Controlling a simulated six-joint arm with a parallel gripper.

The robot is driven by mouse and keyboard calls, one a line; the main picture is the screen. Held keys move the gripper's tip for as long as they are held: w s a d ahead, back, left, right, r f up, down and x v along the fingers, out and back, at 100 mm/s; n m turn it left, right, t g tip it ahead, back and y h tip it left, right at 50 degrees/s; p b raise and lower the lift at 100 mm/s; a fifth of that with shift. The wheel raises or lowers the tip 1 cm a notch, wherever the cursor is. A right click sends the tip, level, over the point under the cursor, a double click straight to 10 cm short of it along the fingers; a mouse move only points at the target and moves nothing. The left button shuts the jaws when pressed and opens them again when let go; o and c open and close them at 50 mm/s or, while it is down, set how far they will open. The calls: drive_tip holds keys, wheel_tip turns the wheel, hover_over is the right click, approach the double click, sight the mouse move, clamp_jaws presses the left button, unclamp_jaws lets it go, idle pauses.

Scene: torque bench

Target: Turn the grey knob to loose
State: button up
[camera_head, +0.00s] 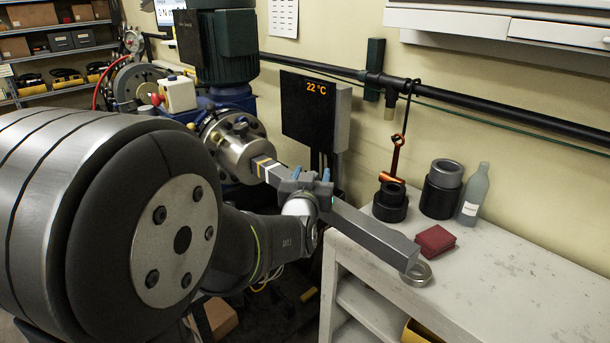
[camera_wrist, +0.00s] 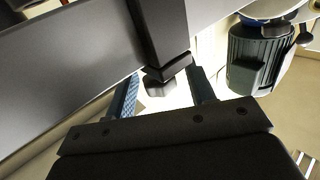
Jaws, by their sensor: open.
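The grey knob (camera_wrist: 165,82) shows in the wrist view as a small dark faceted piece at the end of a dark sleeve (camera_wrist: 160,30) that crosses a long grey bar (camera_wrist: 60,85). My gripper (camera_wrist: 167,84) is open, with one blue-padded finger on each side of the knob. I cannot tell whether either finger touches it. In the head view, my gripper (camera_head: 311,178) is at the middle of the bar (camera_head: 375,232), and the knob cannot be made out there. The bar runs from the round metal hub (camera_head: 232,148) out toward the white bench.
The white bench (camera_head: 500,290) holds a dark red block (camera_head: 435,240), black weights (camera_head: 390,203), a dark cylinder (camera_head: 441,190) and a bottle (camera_head: 474,195). A metal ring (camera_head: 416,273) is at the bar's outer end. A display (camera_head: 312,110) reads 22 °C behind the bar.

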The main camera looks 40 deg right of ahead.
drive_tip(key=c, duration=1)
drive_tip(key=shift+o, duration=0.2)
drive_tip(key=shift+n+t+y, duration=0.8)
drive_tip(key=shift+t, duration=0.2)
drive_tip(key=o, duration=1)
drive_tip(key=shift+c, duration=0.2)
drive_tip(key=shift+s, duration=0.1)
drive_tip(key=v, duration=1.7)
